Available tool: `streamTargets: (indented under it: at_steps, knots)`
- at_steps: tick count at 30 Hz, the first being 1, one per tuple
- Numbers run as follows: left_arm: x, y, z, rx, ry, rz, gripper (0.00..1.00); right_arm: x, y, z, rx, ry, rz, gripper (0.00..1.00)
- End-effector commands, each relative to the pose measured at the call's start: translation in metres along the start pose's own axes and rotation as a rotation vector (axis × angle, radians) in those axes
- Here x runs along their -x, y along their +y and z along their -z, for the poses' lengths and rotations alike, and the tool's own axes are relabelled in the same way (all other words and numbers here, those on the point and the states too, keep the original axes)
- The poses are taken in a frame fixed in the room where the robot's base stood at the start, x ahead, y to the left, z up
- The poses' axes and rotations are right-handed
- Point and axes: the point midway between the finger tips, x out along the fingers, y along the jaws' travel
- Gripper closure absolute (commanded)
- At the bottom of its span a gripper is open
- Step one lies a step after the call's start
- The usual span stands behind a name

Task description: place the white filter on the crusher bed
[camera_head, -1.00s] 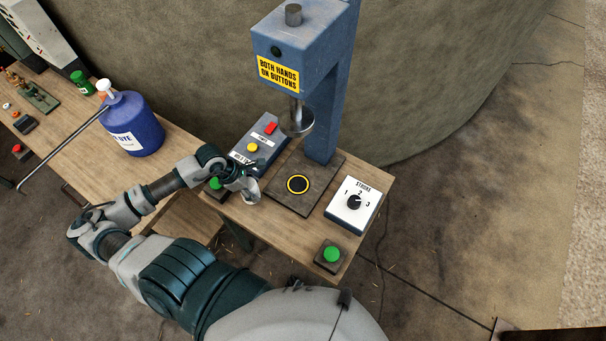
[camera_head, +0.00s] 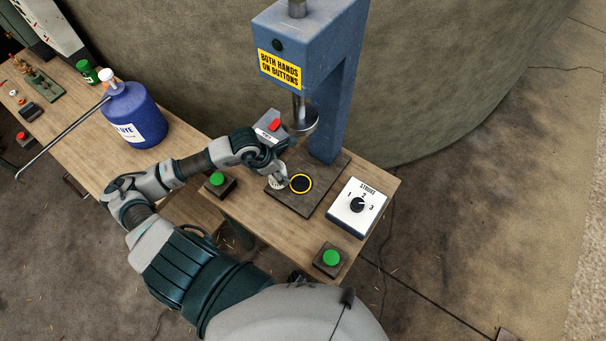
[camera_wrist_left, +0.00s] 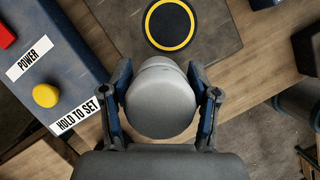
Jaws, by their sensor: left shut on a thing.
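My left gripper (camera_head: 279,173) is shut on the white filter (camera_wrist_left: 160,98), a pale rounded piece between the two fingers in the wrist view. In the head view the filter is mostly hidden by the gripper. The crusher bed (camera_head: 301,183) is a black disc with a yellow ring on a dark base plate. The gripper is just left of the ring in the head view. The filter's height above the plate is unclear. My right gripper is not in view.
The blue press (camera_head: 338,95) stands behind the bed, its round ram (camera_head: 301,124) hanging above. A control box (camera_head: 271,126) stands behind my gripper. Green buttons (camera_head: 217,179) and (camera_head: 331,258) flank the bed, with a stroke dial box (camera_head: 357,208) at right. A blue jug (camera_head: 133,115) stands left.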

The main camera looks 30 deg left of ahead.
Motion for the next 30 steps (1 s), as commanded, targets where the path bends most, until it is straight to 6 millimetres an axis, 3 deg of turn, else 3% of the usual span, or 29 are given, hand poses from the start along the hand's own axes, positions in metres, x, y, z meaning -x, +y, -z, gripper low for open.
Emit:
streamTargets:
  at_steps: [3,9,14,21,26,27,30]
  knots:
    - [-0.011,-0.006,-0.030,0.002,-0.011,0.006,0.85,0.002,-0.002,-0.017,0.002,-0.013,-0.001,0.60]
    - [-0.029,-0.013,-0.057,0.001,-0.005,0.004,0.85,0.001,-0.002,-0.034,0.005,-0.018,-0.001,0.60]
    - [-0.036,-0.015,-0.059,0.002,-0.001,0.004,0.85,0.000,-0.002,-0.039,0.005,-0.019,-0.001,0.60]
    - [-0.064,-0.015,-0.048,0.003,0.000,0.004,0.85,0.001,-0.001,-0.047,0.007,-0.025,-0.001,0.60]
    - [-0.065,-0.015,-0.047,0.001,-0.001,0.002,0.85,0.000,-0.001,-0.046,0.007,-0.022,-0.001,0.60]
    - [-0.066,-0.015,-0.047,0.001,0.001,0.003,0.32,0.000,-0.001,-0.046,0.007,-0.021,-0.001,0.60]
    - [-0.066,-0.015,-0.047,0.001,0.000,0.003,0.14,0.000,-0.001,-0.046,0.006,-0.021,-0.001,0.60]
